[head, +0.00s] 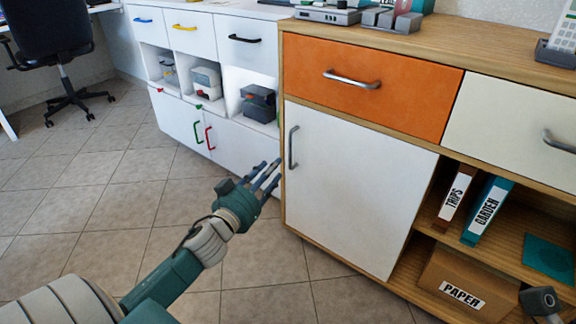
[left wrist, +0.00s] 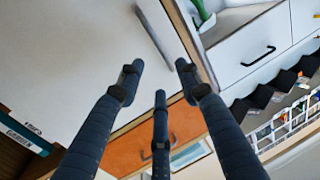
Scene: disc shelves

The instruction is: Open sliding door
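The white door (head: 355,185) stands in the wooden cabinet, below an orange drawer, and covers the left compartment. Its upright grey handle (head: 293,147) is near the door's left edge. My left gripper (head: 272,174) is open and empty, its fingers spread just left of and below the handle, apart from it. In the left wrist view the spread fingers (left wrist: 160,80) point toward the handle (left wrist: 155,40) and the white door (left wrist: 75,55). A dark grey part at the bottom right of the head view may belong to my right arm; its finger state cannot be made out.
The orange drawer (head: 370,86) and a cream drawer (head: 515,120) have protruding handles. Open shelves at right hold binders (head: 487,210) and a PAPER box (head: 462,290). A white cabinet (head: 215,95) stands at left. The tiled floor (head: 110,220) in front is clear.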

